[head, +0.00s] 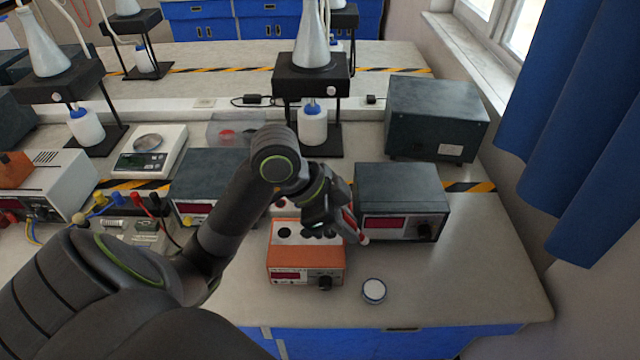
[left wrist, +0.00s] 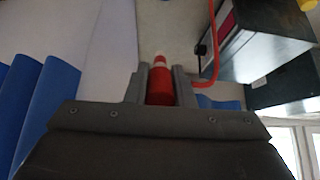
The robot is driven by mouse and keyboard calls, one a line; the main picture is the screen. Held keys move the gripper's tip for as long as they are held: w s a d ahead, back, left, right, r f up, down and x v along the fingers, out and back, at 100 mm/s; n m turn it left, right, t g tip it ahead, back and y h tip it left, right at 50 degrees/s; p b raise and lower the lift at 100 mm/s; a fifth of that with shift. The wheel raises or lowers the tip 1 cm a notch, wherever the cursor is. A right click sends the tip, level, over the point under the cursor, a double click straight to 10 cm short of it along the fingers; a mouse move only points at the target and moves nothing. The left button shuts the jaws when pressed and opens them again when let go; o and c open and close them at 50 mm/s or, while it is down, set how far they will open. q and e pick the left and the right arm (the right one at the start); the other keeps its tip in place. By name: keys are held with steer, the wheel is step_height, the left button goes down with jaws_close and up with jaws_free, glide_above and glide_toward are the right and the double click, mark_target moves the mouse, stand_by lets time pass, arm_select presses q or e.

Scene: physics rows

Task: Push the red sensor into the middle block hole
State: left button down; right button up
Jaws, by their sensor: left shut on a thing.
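The red sensor (left wrist: 160,86) is a red cylinder with a pale tip. In the left wrist view it sits between the two fingers of my left gripper (left wrist: 158,78), which is shut on it. In the head view my left gripper (head: 350,226) is over the right rear part of the orange block unit (head: 290,260), with the sensor tilted and its tip to the right, clear of the holes. One dark hole (head: 284,232) shows on the left of the unit's top. My gripper hides much of the rest of that top, including the middle hole.
A dark meter box (head: 400,195) stands close to the right of my gripper. A small white-lidded jar (head: 374,289) stands at the right front of the orange unit. Another meter box (head: 208,178) is behind my forearm.

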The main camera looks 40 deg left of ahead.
stand_by(0.3)
arm_select(q)
steer(key=w+a+f+m+g+y+p, duration=0.25)
steer(key=a+m+p, duration=0.35)
steer(key=m, duration=0.3)
steer(key=w+a+f+m+g+y+p, duration=0.2)
steer(key=w+a+f+m+y+p, duration=0.1)
steer(key=a+m+p, duration=0.5)
step_height(320, 180, down, 6)
steer(key=m+b, duration=0.1)
steer(key=b, duration=0.4)
steer(key=shift+d+b, duration=0.3)
steer(key=shift+d, duration=0.15)
steer(key=shift+t+p, duration=0.25)
steer(key=shift+p, duration=0.05)
stand_by(0.6)
